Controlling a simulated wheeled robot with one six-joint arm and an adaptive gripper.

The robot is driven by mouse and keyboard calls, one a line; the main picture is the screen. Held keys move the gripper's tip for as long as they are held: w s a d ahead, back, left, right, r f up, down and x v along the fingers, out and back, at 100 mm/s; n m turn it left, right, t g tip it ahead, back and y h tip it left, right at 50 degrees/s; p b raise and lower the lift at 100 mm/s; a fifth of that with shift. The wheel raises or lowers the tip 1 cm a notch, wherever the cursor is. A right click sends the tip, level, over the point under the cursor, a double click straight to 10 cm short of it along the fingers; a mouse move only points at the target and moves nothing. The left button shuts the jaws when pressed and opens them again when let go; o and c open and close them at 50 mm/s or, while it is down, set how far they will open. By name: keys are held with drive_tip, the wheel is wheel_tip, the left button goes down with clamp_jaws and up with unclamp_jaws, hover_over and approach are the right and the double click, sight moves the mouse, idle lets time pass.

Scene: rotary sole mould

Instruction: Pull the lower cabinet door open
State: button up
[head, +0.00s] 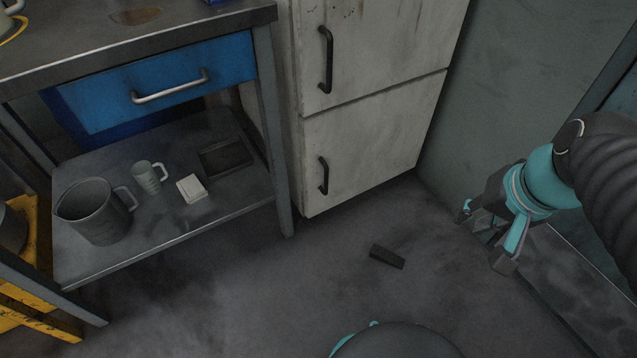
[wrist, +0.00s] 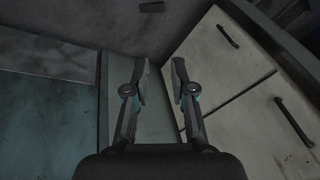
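The lower cabinet door (head: 365,145) is off-white, worn and shut, with a black vertical handle (head: 323,175) near its left edge. In the wrist view the cabinet is at the right; the lower door (wrist: 207,65) and its dark handle (wrist: 228,37) show beyond the fingers. My gripper (head: 482,238) is at the right in the head view, well apart from the door and handle. In the wrist view its two fingers (wrist: 156,85) stand apart with nothing between them.
The upper door (head: 375,45) with its own handle is above. A workbench with a blue drawer (head: 160,85) and a lower shelf (head: 150,235) stands left of the cabinet. A small dark block (head: 387,257) lies on the floor in front. A grey wall (head: 520,90) rises at the right.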

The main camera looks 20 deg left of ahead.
drive_tip(key=w+a+f+m+g+y, duration=0.65)
drive_tip(key=w+a+f+y, duration=0.35)
drive_tip(key=w+a+f, duration=0.5)
drive_tip(key=w+a+f+m+t+y+b, duration=0.1)
drive_tip(key=w+a+f+m+y, duration=0.2)
drive_tip(key=w+f+m, duration=0.45)
drive_tip(key=m+t+y, duration=0.3)
drive_tip(key=m+t, duration=0.1)
drive_tip(key=t, duration=0.1)
hover_over(326, 196)
drive_tip(key=f, duration=1.3)
drive_tip(key=shift+w+a+f, duration=0.15)
drive_tip(key=shift+w+f, duration=0.15)
clamp_jaws()
